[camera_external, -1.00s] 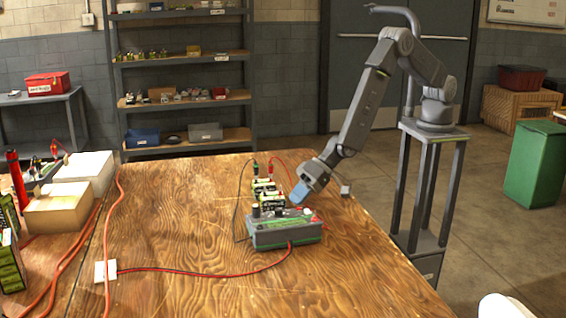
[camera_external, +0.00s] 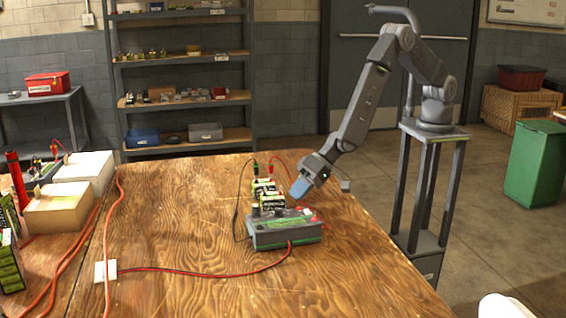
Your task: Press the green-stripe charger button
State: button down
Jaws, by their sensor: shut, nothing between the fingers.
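The charger (camera_external: 284,236) is a grey box with a green stripe along its front, standing on the wooden table. Green and black batteries (camera_external: 267,197) stand behind it, with black and red leads rising from them. A small pale knob or button (camera_external: 308,211) shows at the right end of the charger's top; other details on top are too small to tell.
A red cable (camera_external: 200,273) runs from the charger to a white plate (camera_external: 106,271) at the front left. Pale boxes (camera_external: 60,209) and orange cords lie at the left. The table's right and front middle are clear.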

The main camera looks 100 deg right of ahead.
jog(key=shift+d+r, duration=0.25)
jog(key=shift+r, duration=1)
jog(key=shift+d+r, duration=0.25)
jog(key=shift+r, duration=0.95)
jog(key=s+d+r+n, duration=0.2)
jog(key=s+d+r, duration=0.15)
jog(key=r, duration=0.25)
jog(key=s+d+r+n+g, duration=0.1)
jog(key=s+d+r, duration=0.25)
jog(key=r, duration=0.25)
jog(key=s+d+r+n, duration=0.2)
jog(key=d+r, duration=0.2)
jog(key=r, duration=0.3)
jog(key=s+d+r+n, duration=0.1)
jog(key=s+d, duration=0.3)
jog(key=s, duration=0.4)
jog(key=s+d+r+n+g+h, duration=0.1)
jog(key=s+d, duration=0.3)
jog(key=s, duration=0.4)
jog(key=s+d+r+n+g+h, duration=0.1)
jog(key=s+d+r, duration=0.2)
jog(key=s, duration=0.5)
jog(key=shift+d+r+n, duration=0.25)
jog(key=shift+d+n, duration=0.15)
jog(key=shift+d, duration=0.15)
jog(key=shift+s, duration=0.1)
